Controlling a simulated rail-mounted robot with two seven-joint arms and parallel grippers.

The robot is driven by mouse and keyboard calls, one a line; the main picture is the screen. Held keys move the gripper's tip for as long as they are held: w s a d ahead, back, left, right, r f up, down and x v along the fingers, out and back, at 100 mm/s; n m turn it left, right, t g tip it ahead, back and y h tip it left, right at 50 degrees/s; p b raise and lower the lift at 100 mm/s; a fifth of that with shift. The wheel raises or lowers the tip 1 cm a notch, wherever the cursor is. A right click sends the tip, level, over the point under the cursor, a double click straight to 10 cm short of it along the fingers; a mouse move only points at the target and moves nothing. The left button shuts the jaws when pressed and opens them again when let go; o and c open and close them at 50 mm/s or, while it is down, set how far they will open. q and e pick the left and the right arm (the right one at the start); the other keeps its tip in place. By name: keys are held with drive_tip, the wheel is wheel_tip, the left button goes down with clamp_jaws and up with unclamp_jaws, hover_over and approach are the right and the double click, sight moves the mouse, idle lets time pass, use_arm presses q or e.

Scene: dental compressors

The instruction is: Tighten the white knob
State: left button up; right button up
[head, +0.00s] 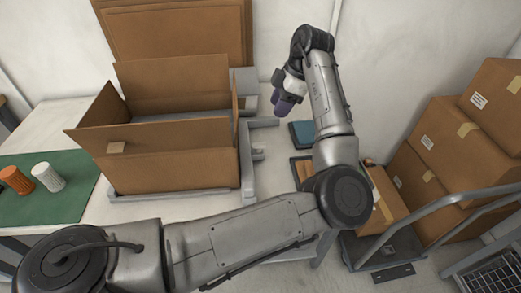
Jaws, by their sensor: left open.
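A white ribbed cylinder (48,177), which looks like the white knob, rests tilted on a green mat (75,163) at the left of the table. An orange ribbed cylinder (14,180) is just left of it. My left gripper (282,104) is far to the right of both, beyond the open cardboard box. It points down, with two dark purple finger-like parts slightly apart, and I see nothing clearly held in it. My right gripper is not in view. No fitting around the white knob can be made out.
An open cardboard box (175,173) stands in a grey frame (180,193) between the mat and my left gripper. Stacked closed boxes (448,137) and a cart with a grey handrail (410,215) are at the right. A blue flat item (302,134) lies below the gripper.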

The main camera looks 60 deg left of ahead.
sight(259, 143)
use_arm(q)
drive_tip(key=b+x, duration=0.6)
drive_tip(key=x, duration=0.5)
drive_tip(key=shift+s+d+f, duration=0.1)
drive_tip(key=shift+s+f, duration=0.05)
drive_tip(key=shift+f, duration=0.25)
drive_tip(key=shift+b+x, duration=0.4)
drive_tip(key=shift+x, duration=0.35)
drive_tip(key=shift+s+f, duration=0.1)
drive_tip(key=shift+c, duration=0.2)
clamp_jaws()
